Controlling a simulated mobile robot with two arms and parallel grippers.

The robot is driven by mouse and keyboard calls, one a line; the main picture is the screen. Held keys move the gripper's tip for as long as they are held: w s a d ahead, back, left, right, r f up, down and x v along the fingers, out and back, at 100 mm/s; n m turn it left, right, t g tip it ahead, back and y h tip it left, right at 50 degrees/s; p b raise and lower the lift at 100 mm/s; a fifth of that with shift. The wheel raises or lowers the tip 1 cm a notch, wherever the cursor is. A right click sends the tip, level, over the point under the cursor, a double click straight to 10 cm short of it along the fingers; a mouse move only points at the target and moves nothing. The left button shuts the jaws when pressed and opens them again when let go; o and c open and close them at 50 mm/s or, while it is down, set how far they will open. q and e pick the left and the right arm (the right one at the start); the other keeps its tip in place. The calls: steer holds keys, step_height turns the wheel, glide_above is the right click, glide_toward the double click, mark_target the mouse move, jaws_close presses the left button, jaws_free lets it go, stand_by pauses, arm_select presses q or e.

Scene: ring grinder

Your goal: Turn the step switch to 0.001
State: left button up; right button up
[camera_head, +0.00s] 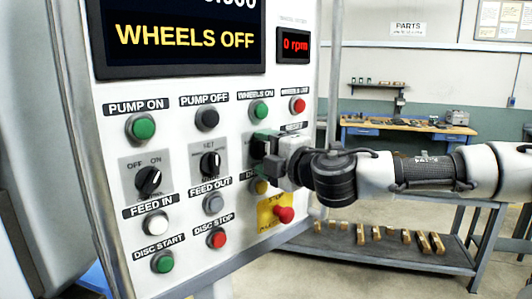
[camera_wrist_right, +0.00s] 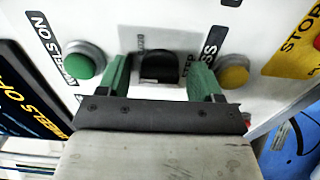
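The step switch is a black knob on a grey plate (camera_wrist_right: 160,67), seen close up in the right wrist view. My right gripper (camera_wrist_right: 160,80) is open, with one green finger on either side of the knob. A gap shows between each finger and the knob. The knob's setting cannot be read. In the head view my right gripper (camera_head: 268,150) is up against the control panel (camera_head: 175,90), below the WHEELS ON button, and mostly hides the switch. My left gripper is not in view.
A green button (camera_wrist_right: 84,62) and a yellow button (camera_wrist_right: 233,72) flank the gripper in the wrist view. A red stop knob (camera_head: 284,214) sits just below it in the head view. Another black switch (camera_head: 210,161) is to the left. The display (camera_head: 185,35) reads WHEELS OFF.

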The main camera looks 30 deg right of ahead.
steer(key=c, duration=0.9)
steer(key=shift+o, duration=0.2)
steer(key=shift+n, duration=0.3)
steer(key=shift+f+n+b, duration=0.1)
steer(key=shift+n+b, duration=3.2)
steer(key=shift+n, duration=1.4)
